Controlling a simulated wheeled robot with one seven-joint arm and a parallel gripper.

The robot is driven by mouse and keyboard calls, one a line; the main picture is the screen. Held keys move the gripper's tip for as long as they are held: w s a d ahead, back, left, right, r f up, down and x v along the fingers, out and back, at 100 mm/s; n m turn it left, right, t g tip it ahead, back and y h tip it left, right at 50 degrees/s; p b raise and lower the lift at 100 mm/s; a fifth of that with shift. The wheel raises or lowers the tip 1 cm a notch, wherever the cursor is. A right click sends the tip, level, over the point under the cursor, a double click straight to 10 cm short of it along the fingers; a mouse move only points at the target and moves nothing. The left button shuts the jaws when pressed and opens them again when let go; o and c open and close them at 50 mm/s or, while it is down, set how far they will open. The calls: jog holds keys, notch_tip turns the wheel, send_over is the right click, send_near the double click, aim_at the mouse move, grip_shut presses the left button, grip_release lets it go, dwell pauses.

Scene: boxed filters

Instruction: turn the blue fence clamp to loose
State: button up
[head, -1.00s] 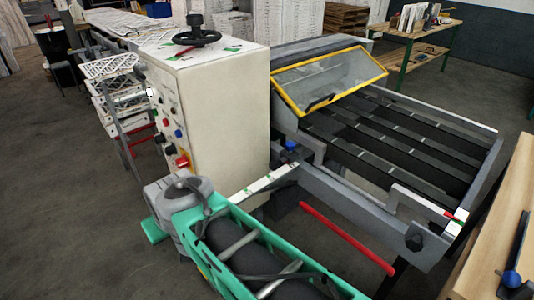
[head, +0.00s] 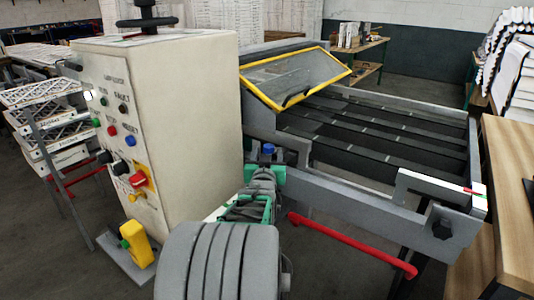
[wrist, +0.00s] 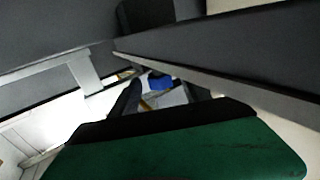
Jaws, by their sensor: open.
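The blue fence clamp (head: 268,150) is a small blue knob on the grey machine side, right of the cream control cabinet. In the head view my arm reaches toward it, and my gripper (head: 265,174) is just below and in front of it. In the wrist view the blue clamp (wrist: 160,82) shows between the two dark fingers of my open gripper (wrist: 160,92). Whether the fingers touch it I cannot tell. The lower part of the clamp and its mount are mostly hidden by my gripper.
The cream control cabinet (head: 190,120) stands close on the left. A yellow-framed clear guard (head: 297,77) is above and behind. A red bar (head: 350,243) runs low on the right. A wooden table (head: 512,150) is at the right edge.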

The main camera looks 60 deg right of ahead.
jog(key=shift+w+d, duration=0.2)
jog(key=shift+d, duration=0.3)
grip_shut()
